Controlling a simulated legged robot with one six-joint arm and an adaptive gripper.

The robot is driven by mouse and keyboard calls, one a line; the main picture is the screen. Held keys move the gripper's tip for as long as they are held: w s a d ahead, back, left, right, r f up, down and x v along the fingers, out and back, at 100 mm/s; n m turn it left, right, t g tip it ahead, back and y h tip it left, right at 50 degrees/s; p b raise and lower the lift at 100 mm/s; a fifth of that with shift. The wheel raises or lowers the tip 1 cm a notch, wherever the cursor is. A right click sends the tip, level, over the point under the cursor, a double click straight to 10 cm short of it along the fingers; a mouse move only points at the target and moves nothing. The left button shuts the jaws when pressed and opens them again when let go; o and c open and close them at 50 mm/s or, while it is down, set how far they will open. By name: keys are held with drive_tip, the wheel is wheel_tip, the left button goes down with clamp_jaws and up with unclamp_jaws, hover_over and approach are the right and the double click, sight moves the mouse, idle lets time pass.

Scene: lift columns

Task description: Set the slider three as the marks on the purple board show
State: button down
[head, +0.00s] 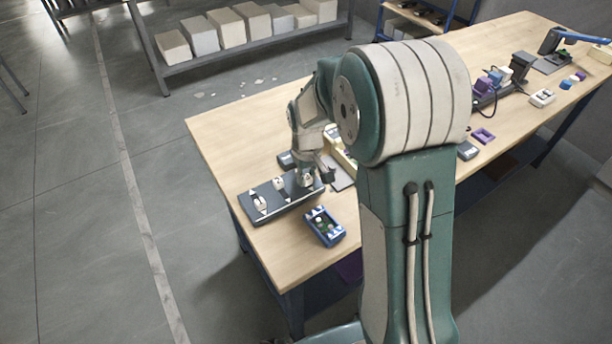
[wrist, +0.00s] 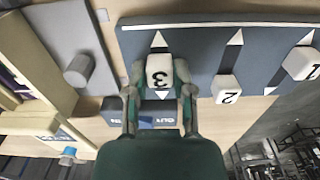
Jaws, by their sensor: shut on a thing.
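The dark slider panel (head: 283,201) lies at the near left corner of the table and fills the top of the wrist view (wrist: 200,50). Slider three (wrist: 158,72) is a white knob marked 3, with a white triangle above it in its slot. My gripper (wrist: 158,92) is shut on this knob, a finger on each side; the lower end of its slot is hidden. Slider two (wrist: 227,89) sits lower in its slot, and slider one (wrist: 301,63) is at the right edge. I cannot make out a purple board with marks in either view.
A blue device (head: 324,226) stands beside the panel near the table's front edge. A grey plate with a round knob (wrist: 78,70) is left of the panel in the wrist view. A purple frame (head: 482,136) and several small items lie farther along the table.

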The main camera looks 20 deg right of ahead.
sight(309, 179)
drive_tip(key=shift+s+d+f, duration=0.15)
drive_tip(key=shift+s+d, duration=0.05)
drive_tip(key=shift+s, duration=0.35)
drive_tip(key=shift+c, duration=2.4)
unclamp_jaws()
drive_tip(key=shift+a, duration=0.15)
drive_tip(key=shift+w, duration=0.1)
drive_tip(key=shift+r, duration=0.3)
wheel_tip(309, 179, up, 11)
drive_tip(key=shift+r, duration=0.2)
drive_tip(key=shift+r, duration=0.1)
drive_tip(key=s+r+m+t, duration=0.1)
drive_tip(key=s+r, duration=0.3)
drive_tip(key=s, duration=0.7)
drive_tip(key=s+r+m+t, duration=0.2)
drive_tip(key=s+r+t, duration=0.1)
drive_tip(key=s, duration=0.8)
drive_tip(key=shift+s+r+t, duration=0.3)
drive_tip(key=shift+r+t, duration=0.05)
drive_tip(key=shift+t, duration=0.45)
